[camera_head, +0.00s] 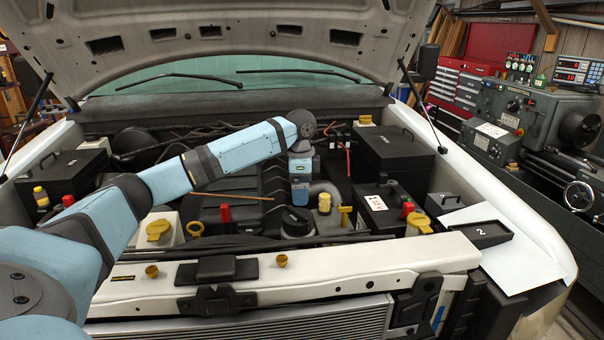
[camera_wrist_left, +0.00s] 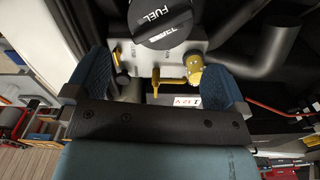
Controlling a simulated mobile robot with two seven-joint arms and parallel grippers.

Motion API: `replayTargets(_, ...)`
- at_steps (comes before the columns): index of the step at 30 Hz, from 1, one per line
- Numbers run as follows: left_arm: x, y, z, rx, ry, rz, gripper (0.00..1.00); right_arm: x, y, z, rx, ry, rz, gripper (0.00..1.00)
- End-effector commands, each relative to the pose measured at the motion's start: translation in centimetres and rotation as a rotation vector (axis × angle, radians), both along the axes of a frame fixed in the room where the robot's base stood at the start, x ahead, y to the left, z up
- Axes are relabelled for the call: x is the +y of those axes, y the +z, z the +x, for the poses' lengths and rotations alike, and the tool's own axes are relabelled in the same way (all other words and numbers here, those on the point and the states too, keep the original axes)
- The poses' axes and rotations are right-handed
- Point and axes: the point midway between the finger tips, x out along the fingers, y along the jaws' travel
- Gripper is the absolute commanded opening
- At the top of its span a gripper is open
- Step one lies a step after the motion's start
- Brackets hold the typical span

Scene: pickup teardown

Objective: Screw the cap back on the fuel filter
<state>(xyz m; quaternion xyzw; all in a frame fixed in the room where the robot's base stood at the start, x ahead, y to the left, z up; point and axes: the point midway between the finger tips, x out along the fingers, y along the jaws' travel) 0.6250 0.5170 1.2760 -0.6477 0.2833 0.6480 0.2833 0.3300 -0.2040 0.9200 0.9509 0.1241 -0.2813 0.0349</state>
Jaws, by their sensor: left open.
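A black round cap marked FUEL (camera_wrist_left: 165,22) shows at the top of the left wrist view, over a grey metal housing (camera_wrist_left: 142,62). A black round cap with a white mark (camera_head: 296,218) shows in the head view, below my wrist; it looks like the same one. I cannot tell whether it is seated or threaded. My left gripper (camera_head: 299,204) points down above this area. In the left wrist view my left gripper (camera_wrist_left: 157,65) has its two blue fingers wide apart, with nothing held between them. The cap lies beyond the fingertips. My right gripper is not in view.
A yellow fitting (camera_head: 324,204) and a yellow handle (camera_head: 345,214) stand close to the cap's right. The battery (camera_head: 378,206) is further right. A black tray marked 2 (camera_head: 484,234) lies on the right fender. The raised hood (camera_head: 230,30) is overhead.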

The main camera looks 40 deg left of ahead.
Motion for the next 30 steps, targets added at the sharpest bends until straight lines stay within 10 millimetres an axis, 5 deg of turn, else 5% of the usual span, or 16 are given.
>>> replayTargets(15, 0.0, -8.7, -0.1, 0.003, 0.001, 0.0, 1.0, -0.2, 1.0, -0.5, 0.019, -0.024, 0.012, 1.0)
replayTargets(28, 0.0, -9.7, 0.0, 0.001, 0.001, 0.001, 1.0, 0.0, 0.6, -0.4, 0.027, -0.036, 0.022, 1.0)
replayTargets(30, 0.0, -9.6, 0.0, 0.001, 0.001, 0.001, 0.84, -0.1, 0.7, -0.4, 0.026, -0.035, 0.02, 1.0)
